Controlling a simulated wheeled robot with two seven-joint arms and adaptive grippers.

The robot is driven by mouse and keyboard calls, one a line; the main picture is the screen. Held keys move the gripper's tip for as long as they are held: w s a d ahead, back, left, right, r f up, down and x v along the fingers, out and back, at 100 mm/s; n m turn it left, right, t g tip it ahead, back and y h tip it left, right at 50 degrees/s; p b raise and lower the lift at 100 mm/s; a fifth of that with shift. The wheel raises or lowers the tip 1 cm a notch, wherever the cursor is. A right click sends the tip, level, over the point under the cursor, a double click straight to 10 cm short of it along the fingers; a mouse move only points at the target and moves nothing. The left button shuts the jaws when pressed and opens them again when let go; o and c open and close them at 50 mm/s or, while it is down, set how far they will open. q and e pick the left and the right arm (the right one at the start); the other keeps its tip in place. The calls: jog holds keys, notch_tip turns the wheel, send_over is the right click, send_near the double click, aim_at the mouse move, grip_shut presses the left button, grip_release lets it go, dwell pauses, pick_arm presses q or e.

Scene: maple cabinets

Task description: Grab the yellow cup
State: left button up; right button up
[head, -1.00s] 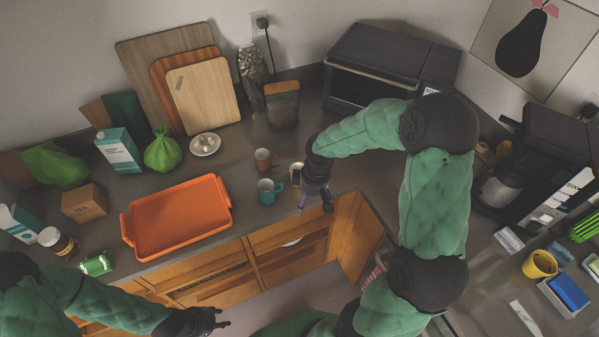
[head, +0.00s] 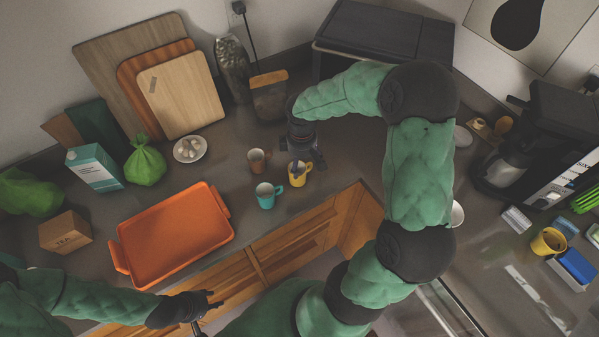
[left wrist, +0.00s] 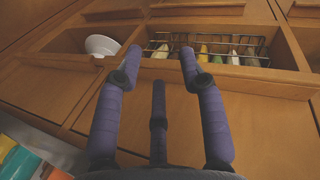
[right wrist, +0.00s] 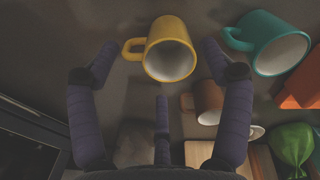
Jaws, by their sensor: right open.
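The yellow cup (head: 299,175) stands on the grey counter, to the right of a teal cup (head: 266,196). In the right wrist view the yellow cup (right wrist: 168,50) shows its open mouth and a handle on the left. My right gripper (head: 302,163) is just above and behind it, pointing down. In the right wrist view its fingers (right wrist: 158,55) are spread, one to each side of the cup, not closed on it. My left gripper (head: 213,303) is low in front of the cabinets; its fingers (left wrist: 160,60) are apart and empty.
A brown cup (head: 257,160) stands behind the teal cup. An orange tray (head: 225,212) lies to the left. A second yellow mug (head: 547,242) is at the far right near a coffee machine (head: 505,165). A black oven (head: 385,32) stands at the back.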

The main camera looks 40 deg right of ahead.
aim_at(301, 172)
jog(key=shift+w+f, duration=0.15)
jog(key=shift+f, duration=0.5)
jog(key=f, duration=0.3)
jog(key=f+b, duration=0.1)
jog(key=shift+w+a+f, duration=0.25)
jog(key=shift+w+a, duration=0.05)
jog(key=shift+a, duration=0.1)
jog(key=shift+f, duration=0.35)
jog(key=c, duration=1.4)
